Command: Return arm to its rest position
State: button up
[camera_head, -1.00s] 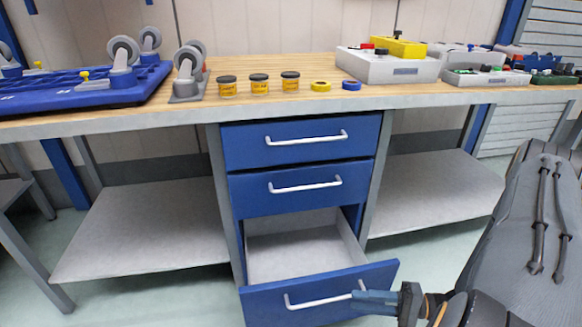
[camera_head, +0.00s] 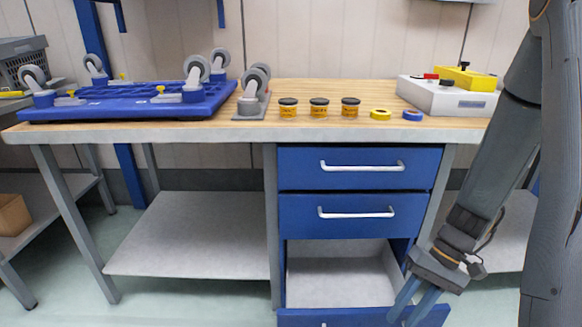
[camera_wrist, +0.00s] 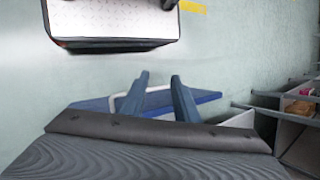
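My arm (camera_head: 490,180) hangs down the right side of the head view, its wrist bent toward the lower left. My gripper (camera_head: 412,312) is low, at the right end of the open bottom drawer (camera_head: 350,319). Its two blue fingers are apart with nothing seen between them; they also show apart in the wrist view (camera_wrist: 160,88). Beyond them there are a blue drawer front (camera_wrist: 205,97) and a pale handle (camera_wrist: 125,103). I cannot tell whether the fingers touch the drawer. The drawer is pulled out and its visible inside is empty.
A wooden-topped workbench (camera_head: 200,135) holds a blue wheeled platform (camera_head: 130,103), several yellow jars and tapes, and a grey box (camera_head: 440,98). Two upper drawers (camera_head: 360,167) are shut. A low shelf (camera_head: 195,235) at left is bare. Open floor lies in front.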

jog(key=w+a+r+n+t+h, duration=0.1)
jog(key=w+a+r+t+h, duration=0.15)
jog(key=r, duration=0.45)
jog(key=w+a+r+n+t+h, duration=0.1)
jog(key=w+a+r+t+h, duration=0.2)
jog(key=r, duration=0.4)
jog(key=s+a+r+n+g+p, duration=0.1)
jog(key=s+a+r+n+g, duration=0.15)
jog(key=s+a+r, duration=0.9)
jog(key=s+d+r+m+p, duration=0.1)
jog(key=d+r+p, duration=0.7)
jog(key=p, duration=1.1)
jog(key=d+m, duration=0.1)
jog(key=d, duration=0.2)
jog(key=shift+m+t, duration=0.3)
jog(key=shift+m, duration=0.05)
